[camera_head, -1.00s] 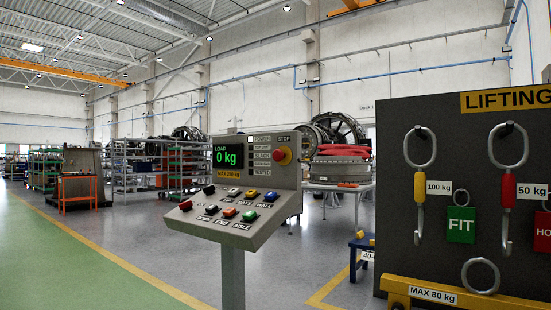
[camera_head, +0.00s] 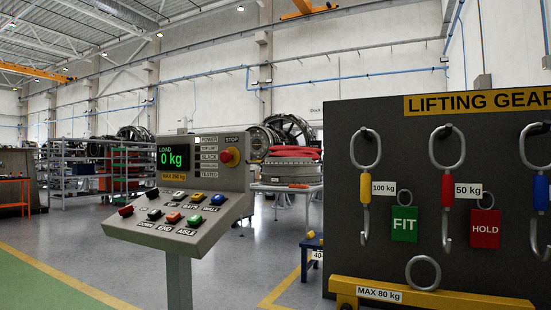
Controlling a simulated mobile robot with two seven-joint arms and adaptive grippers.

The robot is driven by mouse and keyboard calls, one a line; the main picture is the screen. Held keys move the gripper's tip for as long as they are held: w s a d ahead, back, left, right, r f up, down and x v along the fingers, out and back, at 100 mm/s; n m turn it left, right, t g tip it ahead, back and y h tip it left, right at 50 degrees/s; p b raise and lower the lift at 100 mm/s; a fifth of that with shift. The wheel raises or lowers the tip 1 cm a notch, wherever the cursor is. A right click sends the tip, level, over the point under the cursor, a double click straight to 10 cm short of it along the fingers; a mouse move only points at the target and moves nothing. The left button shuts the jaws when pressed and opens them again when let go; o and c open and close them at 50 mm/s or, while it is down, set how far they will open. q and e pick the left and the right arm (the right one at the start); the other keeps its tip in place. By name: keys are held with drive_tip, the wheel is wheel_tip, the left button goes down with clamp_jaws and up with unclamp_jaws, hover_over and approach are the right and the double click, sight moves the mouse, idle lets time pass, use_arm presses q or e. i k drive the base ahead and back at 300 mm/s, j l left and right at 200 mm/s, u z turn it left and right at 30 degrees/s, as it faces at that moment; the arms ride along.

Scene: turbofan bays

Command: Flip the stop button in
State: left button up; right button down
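The console stands on a grey post (camera_head: 178,283). Neither of my grippers shows in the head view.
A dark lifting gear board (camera_head: 330,200) stands at the right, with hooks, a green FIT tag (camera_head: 404,224), a red HOLD tag (camera_head: 485,228) and a yellow beam (camera_head: 450,301). A small blue stand (camera_head: 311,243) is between console and board. Floor left of the console is clear.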

sight(225, 156)
drive_tip(key=i+j+z, duration=0.45)
drive_tip(key=j, duration=0.15)
drive_tip(key=i+j+z, duration=0.2)
drive_tip(key=j, duration=0.15)
drive_tip(key=i+j, duration=0.15)
drive_tip(key=j, duration=0.25)
drive_tip(key=i+j+z, duration=0.1)
drive_tip(key=j, duration=0.3)
drive_tip(key=i+j, duration=0.2)
drive_tip(key=j, duration=0.25)
drive_tip(key=i+j, duration=0.15)
drive_tip(key=j, duration=0.25)
drive_tip(key=i+j+z, duration=0.1)
drive_tip(key=j, duration=0.35)
drive_tip(key=i+j, duration=0.15)
drive_tip(key=j, duration=0.25)
